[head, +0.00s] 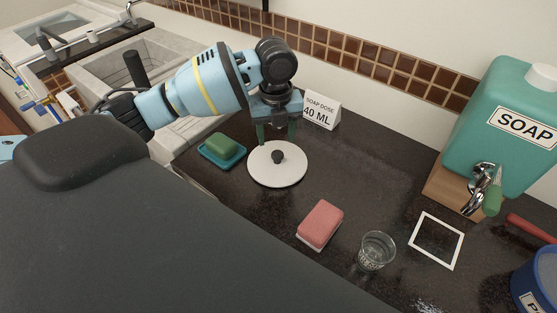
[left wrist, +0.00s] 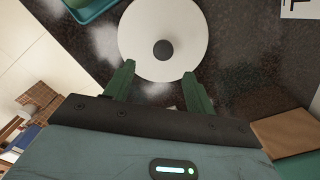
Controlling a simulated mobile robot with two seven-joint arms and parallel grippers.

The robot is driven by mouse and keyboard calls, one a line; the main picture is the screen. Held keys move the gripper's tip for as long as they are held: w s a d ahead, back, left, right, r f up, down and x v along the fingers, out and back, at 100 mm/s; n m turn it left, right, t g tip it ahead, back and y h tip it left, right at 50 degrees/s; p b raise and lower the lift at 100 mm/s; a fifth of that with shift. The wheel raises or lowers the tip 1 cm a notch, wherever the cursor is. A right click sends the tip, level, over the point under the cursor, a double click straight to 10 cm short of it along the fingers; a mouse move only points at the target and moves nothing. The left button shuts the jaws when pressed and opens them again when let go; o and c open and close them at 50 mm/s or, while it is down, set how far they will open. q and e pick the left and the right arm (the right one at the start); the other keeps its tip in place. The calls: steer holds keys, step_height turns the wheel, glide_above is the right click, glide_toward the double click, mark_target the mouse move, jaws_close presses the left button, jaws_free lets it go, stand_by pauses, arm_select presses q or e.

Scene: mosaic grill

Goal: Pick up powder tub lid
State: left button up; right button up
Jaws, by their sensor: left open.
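The powder tub lid (head: 262,176) is a round white disc with a dark knob (head: 278,157) at its centre. It lies flat on the dark counter, and it also shows in the left wrist view (left wrist: 140,30). My left gripper (head: 276,133) is open, its green fingers pointing down at the lid's far edge in the head view. The blue tub (head: 535,285) is cut off at the lower right. My right gripper is not in view.
A green soap bar in a teal dish (head: 207,159) sits left of the lid. A sign (head: 321,110) stands behind it. A pink sponge (head: 320,222), glass (head: 377,250), white square outline (head: 458,258) and soap dispenser (head: 500,95) are rightward. Sinks lie at upper left.

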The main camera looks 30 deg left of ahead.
mark_target(277, 154)
arm_select(q)
steer(key=shift+w+a+f, duration=0.1)
steer(key=shift+w+f, duration=0.1)
steer(key=shift+f, duration=1.45)
steer(key=shift+w+f, duration=0.15)
steer(key=shift+f, duration=1.5)
steer(key=c, duration=1.1)
